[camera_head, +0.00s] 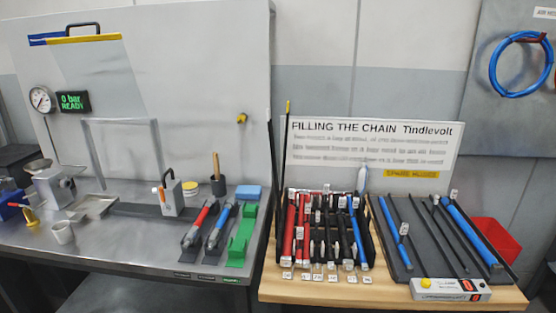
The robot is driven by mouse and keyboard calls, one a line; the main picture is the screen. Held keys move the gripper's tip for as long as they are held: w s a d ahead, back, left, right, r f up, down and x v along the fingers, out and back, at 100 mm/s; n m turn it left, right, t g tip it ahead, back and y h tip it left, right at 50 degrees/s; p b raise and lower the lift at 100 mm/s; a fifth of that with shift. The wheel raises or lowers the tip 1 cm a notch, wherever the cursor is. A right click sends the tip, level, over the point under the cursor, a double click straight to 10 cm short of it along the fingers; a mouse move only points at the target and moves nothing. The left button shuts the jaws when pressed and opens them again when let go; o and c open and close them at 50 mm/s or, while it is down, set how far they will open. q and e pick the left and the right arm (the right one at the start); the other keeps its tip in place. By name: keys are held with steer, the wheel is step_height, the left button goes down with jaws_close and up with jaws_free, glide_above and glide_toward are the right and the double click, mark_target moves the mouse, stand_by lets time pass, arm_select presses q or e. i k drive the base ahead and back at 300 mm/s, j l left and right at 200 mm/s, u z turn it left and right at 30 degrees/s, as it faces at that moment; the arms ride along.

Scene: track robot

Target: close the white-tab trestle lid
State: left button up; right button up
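Neither of my grippers shows in the head view. On the right part of the steel bench, two dark narrow supports stand side by side, one with a red tube (199,222) and one with a blue tube (220,222). A green stand (241,237) is to their right. I cannot make out a lid with a white tab for certain on any of them. A white block with a dark lever (172,197) stands behind and left of the red tube.
The wooden table (310,293) holds a rack of red, black and blue tubes (318,235) with white tags, and a dark tray (400,270). A white box with buttons (450,290) sits at its front. The bench front (120,250) is mostly clear.

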mark_target(270, 125)
steer(key=i+j+z, duration=0.25)
steer(key=j, duration=0.25)
steer(key=j+z, duration=0.3)
steer(key=j, duration=0.2)
steer(key=j+z, duration=0.25)
steer(key=j, duration=0.3)
steer(key=i+j, duration=0.1)
steer(key=i+j+z, duration=0.1)
steer(key=j, duration=0.2)
